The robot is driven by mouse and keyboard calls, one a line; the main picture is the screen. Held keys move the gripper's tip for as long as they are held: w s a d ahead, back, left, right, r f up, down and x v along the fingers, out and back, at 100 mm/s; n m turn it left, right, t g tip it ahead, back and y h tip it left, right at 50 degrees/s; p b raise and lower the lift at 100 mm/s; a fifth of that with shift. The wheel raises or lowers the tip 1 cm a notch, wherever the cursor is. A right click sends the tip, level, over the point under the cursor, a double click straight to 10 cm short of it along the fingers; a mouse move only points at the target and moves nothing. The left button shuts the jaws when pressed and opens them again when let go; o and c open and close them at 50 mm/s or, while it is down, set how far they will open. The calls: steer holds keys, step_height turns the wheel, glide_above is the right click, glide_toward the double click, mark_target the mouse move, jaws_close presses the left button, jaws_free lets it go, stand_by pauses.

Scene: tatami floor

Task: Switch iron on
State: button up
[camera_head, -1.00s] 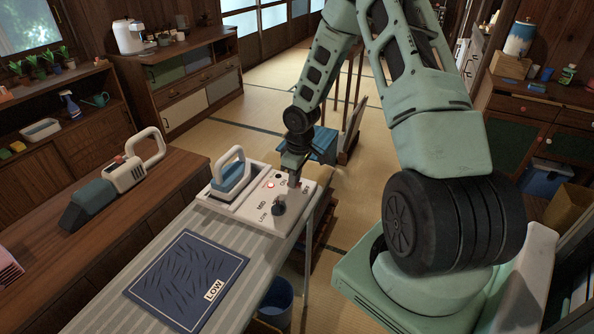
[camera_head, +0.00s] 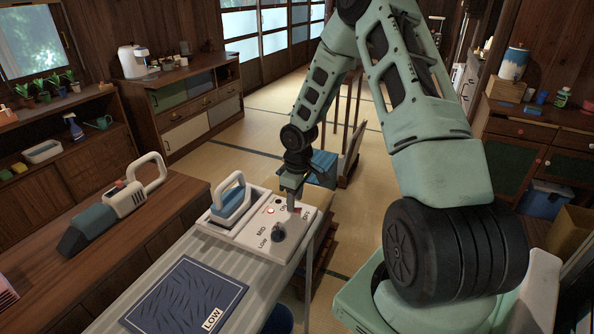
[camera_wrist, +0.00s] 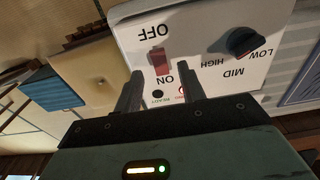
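The white control base (camera_head: 245,240) stands at the far end of the striped ironing board, with the blue-and-white iron (camera_head: 231,202) resting on it. Its red rocker switch (camera_wrist: 160,61) lies between the ON and OFF labels in the wrist view. My gripper (camera_head: 292,205) is over the panel's ON/OFF end. In the wrist view my gripper (camera_wrist: 162,80) is open, with empty space between its fingers, which straddle the switch's ON side. I cannot tell whether they touch the panel.
A dark blue mat (camera_head: 185,297) with a LOW label lies on the board. A handheld vacuum (camera_head: 115,203) is on the wooden counter at left. A blue-topped box (camera_head: 321,168) stands on the floor behind the gripper. Cabinets line both sides.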

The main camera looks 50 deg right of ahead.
mark_target(298, 209)
step_height(298, 209, up, 15)
steer(key=shift+s+d+r+p, duration=0.2)
steer(key=shift+s+p, duration=0.1)
steer(key=shift+s, duration=0.15)
stand_by(0.3)
